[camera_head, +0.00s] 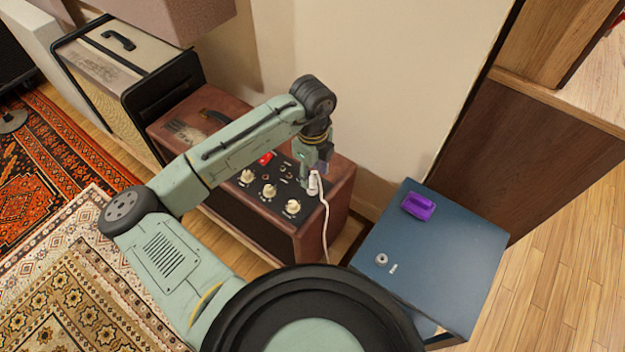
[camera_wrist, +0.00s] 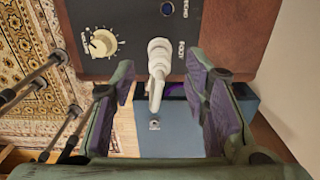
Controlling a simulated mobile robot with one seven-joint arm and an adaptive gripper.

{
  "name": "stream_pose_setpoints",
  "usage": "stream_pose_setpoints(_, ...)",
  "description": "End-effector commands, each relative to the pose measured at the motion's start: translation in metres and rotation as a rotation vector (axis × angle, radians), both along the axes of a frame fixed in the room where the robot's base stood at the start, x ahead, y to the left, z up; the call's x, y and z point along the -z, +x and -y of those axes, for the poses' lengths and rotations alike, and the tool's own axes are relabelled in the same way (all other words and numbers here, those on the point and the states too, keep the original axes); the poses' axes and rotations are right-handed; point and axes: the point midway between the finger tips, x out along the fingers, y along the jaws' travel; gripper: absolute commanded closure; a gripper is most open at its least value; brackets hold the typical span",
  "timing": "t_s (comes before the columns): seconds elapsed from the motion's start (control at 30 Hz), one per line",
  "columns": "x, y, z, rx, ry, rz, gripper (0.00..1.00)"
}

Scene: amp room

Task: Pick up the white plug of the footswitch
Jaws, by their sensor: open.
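The white plug (camera_head: 313,185) stands in the right end of the amp's dark control panel, and its white cord (camera_head: 326,222) hangs down over the amp's side. In the wrist view the plug (camera_wrist: 158,58) is in the middle, with its cord end toward the bottom of the picture. My gripper (camera_head: 317,168) is right above and beside the plug. In the wrist view its purple-padded fingers (camera_wrist: 162,80) are open, one on each side of the plug, with visible gaps. I cannot tell whether the fingertips reach down to the plug's depth.
The red-brown amp (camera_head: 325,205) carries several cream knobs (camera_head: 269,190) and a red switch (camera_head: 265,158) near the plug. A blue cabinet (camera_head: 450,255) at the right holds a purple object (camera_head: 418,206) and a small round socket (camera_head: 381,259). A wall stands behind the amp.

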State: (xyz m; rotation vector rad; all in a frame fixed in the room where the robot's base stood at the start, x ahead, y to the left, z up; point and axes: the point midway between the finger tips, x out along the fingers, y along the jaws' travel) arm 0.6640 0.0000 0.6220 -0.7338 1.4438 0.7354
Motion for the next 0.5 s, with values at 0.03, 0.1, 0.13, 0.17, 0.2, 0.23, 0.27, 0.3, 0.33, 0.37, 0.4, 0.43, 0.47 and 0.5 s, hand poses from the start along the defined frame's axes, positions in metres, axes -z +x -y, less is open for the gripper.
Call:
stream_pose_setpoints(0.03,0.005,-0.002,-0.001,-0.001,0.0,-0.004,0.58)
stream_pose_setpoints(0.1,0.016,-0.001,-0.001,-0.001,0.0,-0.001,0.58)
stream_pose_setpoints(0.13,0.02,-0.001,-0.001,-0.001,0.001,-0.002,0.58)
stream_pose_setpoints(0.17,0.023,-0.001,-0.001,-0.002,-0.001,-0.001,0.58)
stream_pose_setpoints(0.2,0.026,-0.001,0.0,-0.001,-0.001,-0.001,0.58)
stream_pose_setpoints(0.23,0.027,-0.001,0.0,-0.001,0.0,0.0,0.58)
stream_pose_setpoints(0.27,0.028,-0.001,0.0,-0.001,0.0,0.0,0.58)
stream_pose_setpoints(0.3,0.029,-0.001,0.0,-0.001,0.0,0.0,0.58)
stream_pose_setpoints(0.33,0.029,-0.001,0.0,-0.001,0.0,0.0,0.58)
stream_pose_setpoints(0.37,0.029,-0.001,0.0,-0.001,-0.001,0.001,0.58)
stream_pose_setpoints(0.4,0.029,0.0,0.0,-0.001,-0.001,0.001,0.58)
stream_pose_setpoints(0.43,0.029,0.0,0.0,-0.001,-0.001,0.001,0.58)
stream_pose_setpoints(0.47,0.029,0.0,0.0,-0.001,-0.001,0.001,0.58)
stream_pose_setpoints(0.5,0.029,0.0,0.0,-0.001,-0.001,0.001,0.61)
